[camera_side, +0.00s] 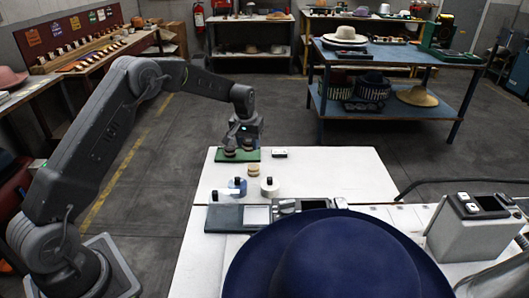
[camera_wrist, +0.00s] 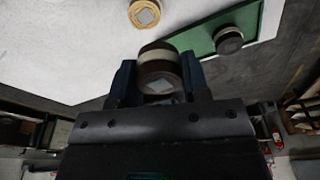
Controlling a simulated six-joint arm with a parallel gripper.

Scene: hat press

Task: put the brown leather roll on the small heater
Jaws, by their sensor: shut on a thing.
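My gripper (camera_wrist: 158,75) is shut on a dark brown roll with a pale band (camera_wrist: 160,70), apparently the brown leather roll. In the side view my gripper (camera_side: 245,141) is over the green mat (camera_side: 218,157), pointing down, with the held roll (camera_side: 248,144) between its fingers. I cannot tell whether the roll touches the mat. Another dark roll (camera_wrist: 229,40) stands on the mat beside it. The small heater is not clearly identifiable; a low dark device with a pale plate (camera_side: 257,216) lies nearer the camera on the white table.
A tan-topped roll (camera_side: 253,169) stands on the white table (camera_side: 335,178) just off the mat. A blue-and-white roll (camera_side: 237,187) and a white roll (camera_side: 270,187) stand nearer. A big blue hat (camera_side: 335,255) fills the front.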

